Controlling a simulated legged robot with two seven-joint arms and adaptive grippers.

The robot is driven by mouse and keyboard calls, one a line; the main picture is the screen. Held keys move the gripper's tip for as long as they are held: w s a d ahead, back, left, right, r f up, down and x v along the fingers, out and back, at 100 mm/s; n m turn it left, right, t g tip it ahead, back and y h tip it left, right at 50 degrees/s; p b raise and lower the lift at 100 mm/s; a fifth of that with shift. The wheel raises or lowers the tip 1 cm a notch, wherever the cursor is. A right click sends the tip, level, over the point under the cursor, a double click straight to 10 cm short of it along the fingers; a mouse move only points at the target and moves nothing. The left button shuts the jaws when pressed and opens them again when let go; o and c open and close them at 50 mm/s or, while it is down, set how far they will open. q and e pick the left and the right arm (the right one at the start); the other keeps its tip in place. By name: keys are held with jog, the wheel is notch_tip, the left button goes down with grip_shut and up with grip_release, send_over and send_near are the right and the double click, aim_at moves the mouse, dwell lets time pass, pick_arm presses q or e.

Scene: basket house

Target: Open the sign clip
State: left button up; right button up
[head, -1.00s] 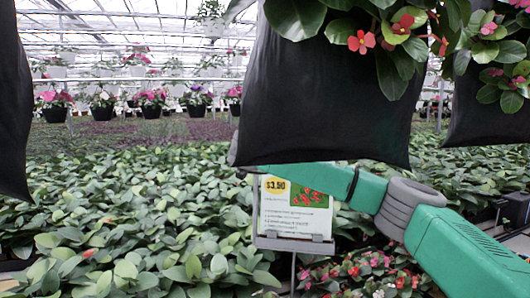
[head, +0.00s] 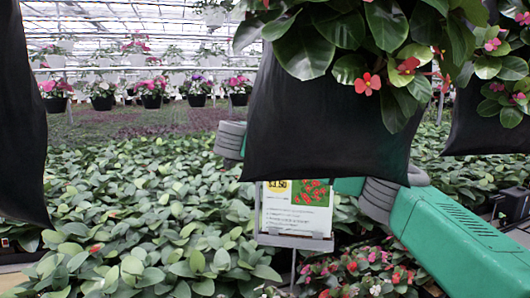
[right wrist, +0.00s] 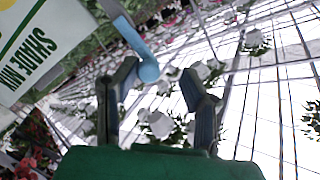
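The sign card (head: 297,207), with a yellow price spot and a red-flower picture, stands in a grey holder (head: 293,241) on a post. In the right wrist view, a white sign (right wrist: 32,48) reading "SHADE MIX" fills the upper left. A light-blue bar with a rounded end (right wrist: 147,70), possibly the clip's lever, reaches between the fingertips of my right gripper (right wrist: 158,77). The fingers are apart; I cannot tell whether one touches the bar. In the head view that gripper is hidden behind a black hanging bag. My left gripper is not in view.
The black planted bag (head: 330,135) hangs in front of my right arm and overlaps the sign's top. More bags hang at the left (head: 20,120) and right (head: 485,120). Dense green plants (head: 140,200) cover the benches; red-flowered plants (head: 360,270) grow around the post.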

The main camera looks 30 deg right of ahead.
jog(key=shift+s+d+r, duration=0.1)
jog(key=shift+d, duration=0.05)
jog(key=f+v, duration=0.1)
jog(key=v, duration=0.5)
jog(key=shift+r, duration=0.35)
